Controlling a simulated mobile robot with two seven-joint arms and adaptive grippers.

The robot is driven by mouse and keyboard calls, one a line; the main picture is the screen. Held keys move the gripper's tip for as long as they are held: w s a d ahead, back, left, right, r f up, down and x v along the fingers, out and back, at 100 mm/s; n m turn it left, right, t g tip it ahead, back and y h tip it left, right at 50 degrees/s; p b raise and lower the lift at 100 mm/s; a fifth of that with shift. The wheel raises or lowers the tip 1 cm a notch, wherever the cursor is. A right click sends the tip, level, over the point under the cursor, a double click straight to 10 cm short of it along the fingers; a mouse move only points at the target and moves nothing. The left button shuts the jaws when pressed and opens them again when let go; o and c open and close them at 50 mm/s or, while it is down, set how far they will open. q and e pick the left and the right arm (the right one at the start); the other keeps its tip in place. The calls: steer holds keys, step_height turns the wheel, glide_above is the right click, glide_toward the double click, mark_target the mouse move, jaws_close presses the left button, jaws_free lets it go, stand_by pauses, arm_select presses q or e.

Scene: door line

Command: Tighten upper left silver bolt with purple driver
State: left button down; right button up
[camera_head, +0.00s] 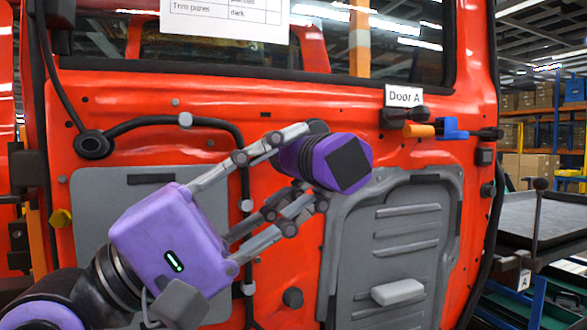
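My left gripper (317,165) comes in from the lower left, in front of the red door (300,95). Its fingers are closed around a purple driver (303,158) with a six-sided body. A dark square end face of the driver points toward the camera, and its tip is hidden. A silver-grey round fastener (185,119) sits at the door's upper left, on the black cable; I cannot tell if it is the bolt named. Two more silver-grey ones (247,205) and (248,289) sit lower along the cable. The driver is right of these and apart from them. My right gripper does not show.
An orange part (420,131) and a blue part (451,128) stick out at the door's upper right, below the "Door A" label (404,96). A grey tray (555,225) stands to the right of the door.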

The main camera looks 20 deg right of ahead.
mark_target(305, 177)
arm_select(q)
steer(key=shift+a+r, duration=0.1)
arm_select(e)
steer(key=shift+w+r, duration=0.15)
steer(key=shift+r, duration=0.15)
arm_select(q)
steer(key=shift+w+a, duration=0.1)
steer(key=shift+w, duration=1)
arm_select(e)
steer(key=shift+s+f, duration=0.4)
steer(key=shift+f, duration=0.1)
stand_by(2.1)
arm_select(q)
steer(key=shift+s+p, duration=0.6)
steer(key=shift+s, duration=0.35)
steer(key=shift+s+p, duration=0.5)
steer(key=shift+s, duration=0.55)
steer(key=shift+s+d+p, duration=0.2)
steer(key=shift+s+p, duration=0.55)
steer(key=shift+s, duration=0.8)
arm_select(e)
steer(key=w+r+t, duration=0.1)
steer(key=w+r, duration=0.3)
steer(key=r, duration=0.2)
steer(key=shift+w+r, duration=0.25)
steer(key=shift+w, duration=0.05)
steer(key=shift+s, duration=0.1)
